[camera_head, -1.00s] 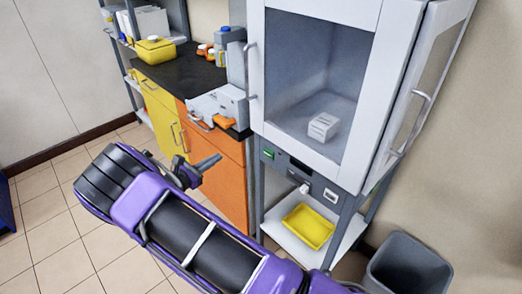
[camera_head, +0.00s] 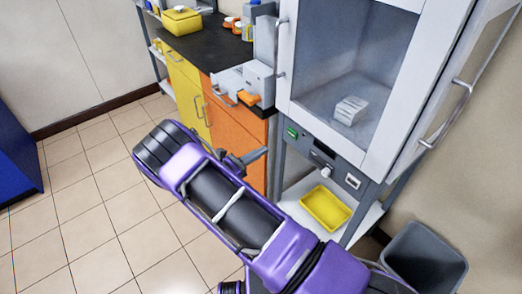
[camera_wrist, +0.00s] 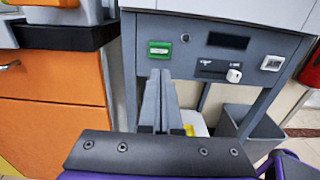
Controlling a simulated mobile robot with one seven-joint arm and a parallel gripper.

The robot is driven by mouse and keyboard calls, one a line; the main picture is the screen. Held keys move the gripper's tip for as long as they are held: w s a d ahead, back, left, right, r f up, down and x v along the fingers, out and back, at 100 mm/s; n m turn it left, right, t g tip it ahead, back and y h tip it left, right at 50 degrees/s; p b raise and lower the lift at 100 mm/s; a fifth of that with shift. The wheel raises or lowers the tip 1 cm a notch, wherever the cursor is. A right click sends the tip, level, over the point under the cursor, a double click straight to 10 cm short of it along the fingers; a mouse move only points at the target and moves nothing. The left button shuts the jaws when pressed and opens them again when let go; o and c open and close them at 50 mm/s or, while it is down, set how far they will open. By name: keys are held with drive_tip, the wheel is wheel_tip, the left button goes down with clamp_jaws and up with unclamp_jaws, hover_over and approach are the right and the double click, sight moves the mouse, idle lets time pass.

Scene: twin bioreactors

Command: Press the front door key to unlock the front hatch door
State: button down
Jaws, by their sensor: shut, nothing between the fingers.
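The cabinet's grey control panel (camera_head: 320,150) sits below its glass-fronted hatch door (camera_head: 360,55), which looks closed. The panel carries a green key (camera_head: 292,133) at its left, also in the wrist view (camera_wrist: 159,48). A white square key (camera_head: 352,181) is at its right, also in the wrist view (camera_wrist: 271,63). I cannot read which one is the front door key. A white knob (camera_wrist: 234,75) and a dark display (camera_wrist: 228,41) lie between them. My gripper (camera_head: 265,152) is shut and empty, in front of the panel's left end. In the wrist view its fingertips (camera_wrist: 160,72) appear just below the green key.
A yellow tray (camera_head: 326,208) sits on the shelf under the panel. A grey bin (camera_head: 425,258) stands at the right. An orange cabinet (camera_head: 238,134) and dark counter (camera_head: 213,48) adjoin at the left. The tiled floor (camera_head: 80,195) is clear at the left.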

sight(291, 133)
drive_tip(key=x, duration=1)
drive_tip(key=shift+w+d+p, duration=0.25)
drive_tip(key=shift+d+p, duration=0.05)
drive_tip(key=shift+p, duration=0.05)
drive_tip(key=shift+w+d+f+b, duration=0.1)
drive_tip(key=shift+w+d+b, duration=0.15)
drive_tip(key=shift+d+b, duration=0.25)
drive_tip(key=shift+w+d, duration=0.15)
drive_tip(key=shift+d, duration=0.05)
drive_tip(key=shift+w+d+r, duration=0.1)
drive_tip(key=shift+d+r, duration=0.05)
drive_tip(key=shift+r, duration=0.15)
drive_tip(key=shift+s+a+f+b, duration=0.15)
drive_tip(key=shift+s+a+b, duration=0.15)
drive_tip(key=shift+a, duration=0.25)
drive_tip(key=v, duration=1.3)
drive_tip(key=shift+s+a+b, duration=0.15)
drive_tip(key=shift+a+b, duration=0.15)
drive_tip(key=shift+a, duration=0.05)
